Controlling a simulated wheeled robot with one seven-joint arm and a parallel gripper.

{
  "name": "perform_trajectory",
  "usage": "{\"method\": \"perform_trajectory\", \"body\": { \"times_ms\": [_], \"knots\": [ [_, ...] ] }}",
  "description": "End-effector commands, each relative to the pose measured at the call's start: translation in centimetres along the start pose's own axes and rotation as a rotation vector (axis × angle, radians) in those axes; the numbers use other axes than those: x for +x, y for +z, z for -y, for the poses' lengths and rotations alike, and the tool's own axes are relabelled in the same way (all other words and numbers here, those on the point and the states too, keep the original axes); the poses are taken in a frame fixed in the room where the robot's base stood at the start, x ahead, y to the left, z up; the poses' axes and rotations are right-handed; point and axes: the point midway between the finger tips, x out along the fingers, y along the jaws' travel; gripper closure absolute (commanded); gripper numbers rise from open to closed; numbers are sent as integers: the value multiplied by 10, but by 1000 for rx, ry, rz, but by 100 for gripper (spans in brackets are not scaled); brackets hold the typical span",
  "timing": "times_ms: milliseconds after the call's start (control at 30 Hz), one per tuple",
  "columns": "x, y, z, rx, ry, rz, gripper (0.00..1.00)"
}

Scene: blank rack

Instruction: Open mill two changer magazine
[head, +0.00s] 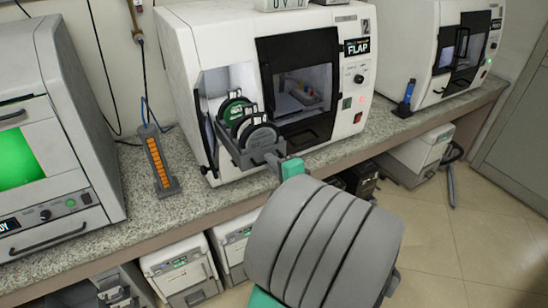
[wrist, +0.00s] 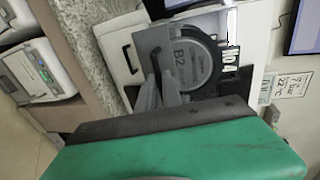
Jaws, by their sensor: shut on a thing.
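Mill two (head: 215,40) is the white machine on the bench with a "2" on its top right and a screen reading "FLAP". Its changer magazine (head: 250,158) is a grey drawer standing out from the front opening at left, holding upright discs, one with a green face. In the wrist view the magazine (wrist: 148,42) shows a dark disc marked B2. My gripper (head: 274,160) is at the magazine's front edge. In the wrist view my gripper (wrist: 161,88) is shut on the front of the magazine; the exact contact is partly hidden.
A machine with a green window (head: 45,130) stands at left and another white mill (head: 425,45) at right. An orange-slotted rack (head: 158,160) stands on the bench (head: 130,225) left of mill two. White units (head: 180,265) sit below.

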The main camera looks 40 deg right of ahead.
Motion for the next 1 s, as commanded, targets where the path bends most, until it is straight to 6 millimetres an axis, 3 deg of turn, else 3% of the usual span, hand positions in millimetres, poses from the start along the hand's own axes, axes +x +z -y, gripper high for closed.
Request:
{"method": "perform_trajectory", "body": {
  "times_ms": [467,500,733,1000],
  "knots": [
    [-3,3,0,-2,0,8,100],
    [-3,3,0,-2,0,8,90],
    [-3,3,0,-2,0,6,71],
    [-4,2,0,-1,0,4,70]
  ]
}}
